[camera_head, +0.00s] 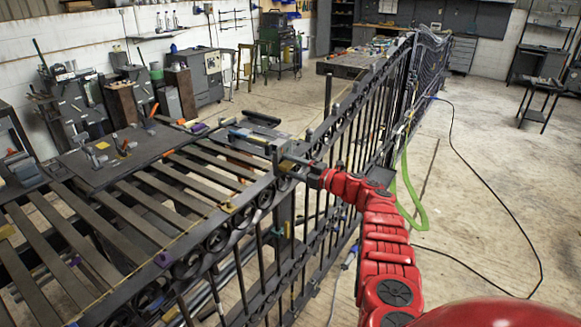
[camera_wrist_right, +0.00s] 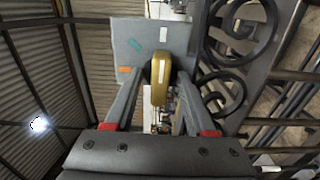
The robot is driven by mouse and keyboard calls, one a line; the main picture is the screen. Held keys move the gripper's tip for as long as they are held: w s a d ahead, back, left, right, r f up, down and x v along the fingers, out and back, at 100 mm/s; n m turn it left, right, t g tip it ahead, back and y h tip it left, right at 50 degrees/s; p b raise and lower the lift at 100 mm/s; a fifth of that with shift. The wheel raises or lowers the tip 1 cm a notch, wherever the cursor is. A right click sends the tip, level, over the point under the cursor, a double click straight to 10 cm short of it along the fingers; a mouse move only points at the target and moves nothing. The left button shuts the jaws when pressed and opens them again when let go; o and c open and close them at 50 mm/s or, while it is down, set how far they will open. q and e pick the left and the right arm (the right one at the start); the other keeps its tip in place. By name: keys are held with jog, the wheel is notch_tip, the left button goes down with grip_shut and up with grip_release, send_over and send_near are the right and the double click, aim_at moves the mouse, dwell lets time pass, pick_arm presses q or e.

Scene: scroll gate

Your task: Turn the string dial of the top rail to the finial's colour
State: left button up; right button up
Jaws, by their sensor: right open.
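My right gripper (camera_head: 292,161) is at the scrollwork along the gate's top rail (camera_head: 235,222). In the right wrist view the gripper (camera_wrist_right: 161,84) is open, with one finger on each side of a brass-coloured wheel (camera_wrist_right: 160,92), which looks like the dial. I cannot tell whether the fingers touch it. Behind the wheel is a grey plate (camera_wrist_right: 128,50) with an orange, a teal and a white mark. A yellow string (camera_head: 196,226) runs along the gate, with a purple piece (camera_head: 162,258) on it. I cannot make out the finial or its colour. My left gripper is out of view.
Black scrolls (camera_wrist_right: 240,25) are close to the right of the gripper. A slatted table (camera_head: 125,200) with tools lies left of the gate. A green hose (camera_head: 411,190) and a black cable (camera_head: 480,175) lie on the floor at right, which is otherwise largely clear.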

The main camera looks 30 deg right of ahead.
jog(key=shift+s+d+r+p, duration=0.15)
jog(key=shift+s+p, duration=0.1)
jog(key=shift+p, duration=0.2)
jog(key=shift+p+v, duration=1.1)
jog(key=shift+p, duration=0.05)
jog(key=b+v, duration=0.3)
jog(key=v, duration=1.1)
jog(key=shift+s+b, duration=0.35)
jog(key=shift+b, duration=0.05)
